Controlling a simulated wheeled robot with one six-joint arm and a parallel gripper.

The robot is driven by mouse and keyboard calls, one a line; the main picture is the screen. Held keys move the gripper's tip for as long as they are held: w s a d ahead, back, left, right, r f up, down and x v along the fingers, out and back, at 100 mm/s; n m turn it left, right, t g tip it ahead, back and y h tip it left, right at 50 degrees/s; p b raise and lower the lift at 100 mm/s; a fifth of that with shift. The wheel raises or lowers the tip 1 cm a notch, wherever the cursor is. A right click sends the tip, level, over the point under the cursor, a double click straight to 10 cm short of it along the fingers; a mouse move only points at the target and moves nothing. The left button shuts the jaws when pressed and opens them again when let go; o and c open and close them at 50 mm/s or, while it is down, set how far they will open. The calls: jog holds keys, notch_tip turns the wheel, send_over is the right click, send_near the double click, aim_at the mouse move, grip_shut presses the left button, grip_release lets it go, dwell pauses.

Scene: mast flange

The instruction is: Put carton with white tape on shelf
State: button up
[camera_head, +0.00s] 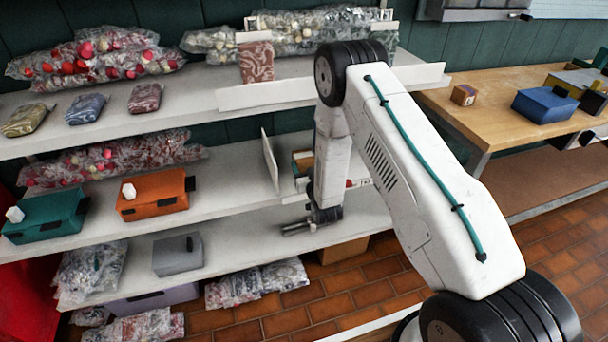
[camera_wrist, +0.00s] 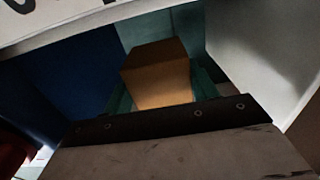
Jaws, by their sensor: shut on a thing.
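In the wrist view a plain brown carton (camera_wrist: 158,62) sits between the teal fingers of my gripper (camera_wrist: 163,92), which is shut on it. No white tape shows on the carton's visible faces. In the head view my arm reaches down in front of the white shelf unit (camera_head: 225,158), with its wrist at the front of the lower boards.
An orange box (camera_head: 153,196), a teal box (camera_head: 45,218) and a grey box (camera_head: 178,255) stand on the shelves. An upright white divider (camera_head: 270,160) is left of my arm. A brown box (camera_head: 343,250) is low by the floor. A wooden table (camera_head: 440,100) stands right.

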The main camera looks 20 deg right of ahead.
jog(key=shift+f, duration=1.95)
jog(key=shift+f, duration=0.15)
jog(key=o, duration=1.2)
jog(key=shift+o, duration=0.2)
jog(key=shift+a, duration=0.1)
jog(key=shift+s, duration=0.35)
jog(key=s, duration=1.1)
jog(key=shift+s, duration=0.25)
